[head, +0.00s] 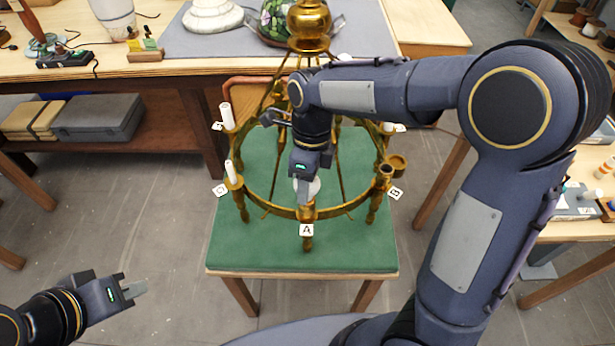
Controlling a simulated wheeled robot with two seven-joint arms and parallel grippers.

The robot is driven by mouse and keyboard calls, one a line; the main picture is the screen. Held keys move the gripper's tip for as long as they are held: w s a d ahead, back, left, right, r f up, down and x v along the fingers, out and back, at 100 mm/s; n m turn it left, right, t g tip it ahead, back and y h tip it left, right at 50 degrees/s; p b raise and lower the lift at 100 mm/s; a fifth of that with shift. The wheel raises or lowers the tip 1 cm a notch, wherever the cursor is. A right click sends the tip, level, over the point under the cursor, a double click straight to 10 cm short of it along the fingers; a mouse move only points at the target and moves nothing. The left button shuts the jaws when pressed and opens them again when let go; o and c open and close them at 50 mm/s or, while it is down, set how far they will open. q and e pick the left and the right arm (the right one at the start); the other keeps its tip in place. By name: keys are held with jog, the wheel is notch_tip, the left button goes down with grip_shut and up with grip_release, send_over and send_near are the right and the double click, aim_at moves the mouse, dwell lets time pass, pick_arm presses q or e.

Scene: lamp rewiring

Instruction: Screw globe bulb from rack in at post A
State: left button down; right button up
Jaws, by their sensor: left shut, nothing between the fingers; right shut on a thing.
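A brass ring chandelier (278,211) stands on a green-topped table. Post A, marked by a white tag (307,230), is at its front. My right gripper (306,182) reaches down over post A and is shut on a pale round globe bulb (313,189). The bulb is just above or in the socket at post A; the fingers hide part of it, so I cannot tell whether it is seated. My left gripper (134,289) is shut and empty, low at the left, away from the chandelier.
White candle sleeves (227,116) stand on the left posts. Post B's tag (396,193) is at the right by an open cup. A workbench (190,66) runs behind. A side table with small parts (574,203) is at the right. Floor at front left is clear.

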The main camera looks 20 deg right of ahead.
jog(key=o, duration=1.1)
